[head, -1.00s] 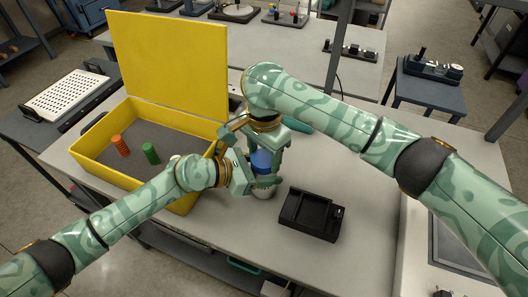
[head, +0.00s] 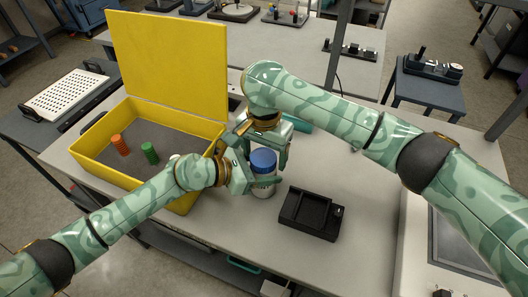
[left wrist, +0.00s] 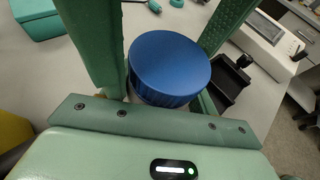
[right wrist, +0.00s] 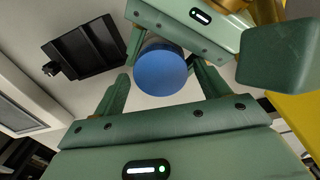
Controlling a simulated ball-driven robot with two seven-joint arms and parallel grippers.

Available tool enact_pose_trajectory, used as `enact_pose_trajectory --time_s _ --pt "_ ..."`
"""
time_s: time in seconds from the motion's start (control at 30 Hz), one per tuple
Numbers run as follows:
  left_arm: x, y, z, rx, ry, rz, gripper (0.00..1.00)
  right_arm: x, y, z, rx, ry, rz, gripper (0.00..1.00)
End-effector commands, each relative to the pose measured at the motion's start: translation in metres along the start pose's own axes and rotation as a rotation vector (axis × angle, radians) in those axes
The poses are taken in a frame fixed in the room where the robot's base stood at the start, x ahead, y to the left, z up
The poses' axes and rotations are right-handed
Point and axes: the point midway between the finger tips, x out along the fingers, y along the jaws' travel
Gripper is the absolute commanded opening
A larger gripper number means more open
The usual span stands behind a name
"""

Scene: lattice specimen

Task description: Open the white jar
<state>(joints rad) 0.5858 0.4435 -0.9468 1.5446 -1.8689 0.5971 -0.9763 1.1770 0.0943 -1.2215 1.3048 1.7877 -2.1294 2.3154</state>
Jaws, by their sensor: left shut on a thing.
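The white jar (head: 263,190) stands upright on the table between the yellow box and a black tray. Its blue lid (head: 263,160) sits on top and also shows in the left wrist view (left wrist: 170,66) and the right wrist view (right wrist: 160,70). My left gripper (head: 262,183) is shut around the jar's body from the left, below the lid. My right gripper (head: 265,154) is above the jar, pointing down, with its fingers apart on either side of the lid. In the right wrist view, the lid lies beyond the open fingertips. The white body is mostly hidden by my left fingers.
The yellow box (head: 190,200) with its raised lid stands at the left, holding an orange piece (head: 120,145) and a green piece (head: 150,153). A black tray (head: 311,214) lies just right of the jar.

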Motion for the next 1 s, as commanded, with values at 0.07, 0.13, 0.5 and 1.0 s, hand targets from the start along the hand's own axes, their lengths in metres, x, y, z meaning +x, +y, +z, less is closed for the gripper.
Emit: enact_pose_trajectory --time_s 0.07,0.13,0.5,1.0 --pt "0.001 -0.002 0.000 0.000 -0.001 -0.005 0.00 -0.004 -0.001 0.000 -0.001 0.000 -0.002 0.78" --pt "0.001 -0.002 0.000 0.000 -0.001 -0.005 0.00 -0.015 -0.001 0.000 -0.001 0.002 -0.003 0.78" --pt "0.001 -0.001 0.000 -0.001 0.000 -0.003 0.00 -0.054 -0.002 -0.005 0.001 0.020 -0.008 0.74" --pt "0.001 -0.001 0.000 0.000 0.000 -0.002 0.00 -0.053 0.001 0.003 0.300 -0.008 0.004 0.74"
